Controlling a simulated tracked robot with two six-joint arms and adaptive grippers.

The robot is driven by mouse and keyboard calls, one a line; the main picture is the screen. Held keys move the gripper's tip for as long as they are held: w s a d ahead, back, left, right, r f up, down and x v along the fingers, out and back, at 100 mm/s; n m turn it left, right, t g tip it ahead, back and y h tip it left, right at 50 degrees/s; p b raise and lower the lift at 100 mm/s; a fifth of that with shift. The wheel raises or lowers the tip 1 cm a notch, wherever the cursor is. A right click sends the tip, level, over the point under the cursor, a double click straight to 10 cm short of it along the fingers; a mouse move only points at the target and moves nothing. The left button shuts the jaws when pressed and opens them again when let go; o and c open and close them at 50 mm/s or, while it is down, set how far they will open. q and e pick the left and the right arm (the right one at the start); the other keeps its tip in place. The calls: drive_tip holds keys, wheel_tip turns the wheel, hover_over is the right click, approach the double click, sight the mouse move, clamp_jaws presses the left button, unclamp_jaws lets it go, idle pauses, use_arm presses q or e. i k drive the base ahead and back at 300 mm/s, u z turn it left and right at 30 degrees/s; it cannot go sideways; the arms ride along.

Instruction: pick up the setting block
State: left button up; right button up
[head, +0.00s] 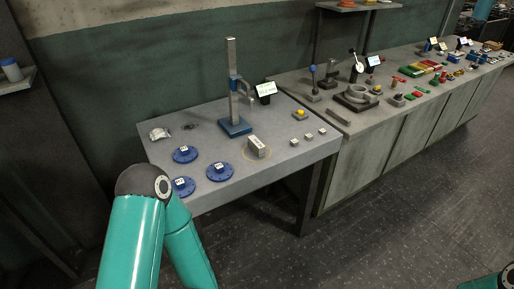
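A light grey metal block (257,147), which I take to be the setting block, sits on the grey table top, inside a thin yellow ring near the front edge. It has a pale face with dark marks too small to read. Nothing holds it. My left arm's teal links show at the lower left, well to the left of the block, but the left gripper is out of the picture. Only a bit of teal shows at the lower right corner, and the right gripper is not seen.
Blue flanged discs (220,171) lie left of the block. A blue-based height stand (234,124) rises behind it. Several small metal blocks (308,136) and a yellow-topped piece (299,114) lie to its right. A longer bench with fixtures (357,97) adjoins on the right.

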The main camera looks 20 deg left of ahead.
sight(255, 145)
drive_tip(key=u, duration=0.1)
drive_tip(key=i, duration=1)
drive_tip(key=z, duration=0.1)
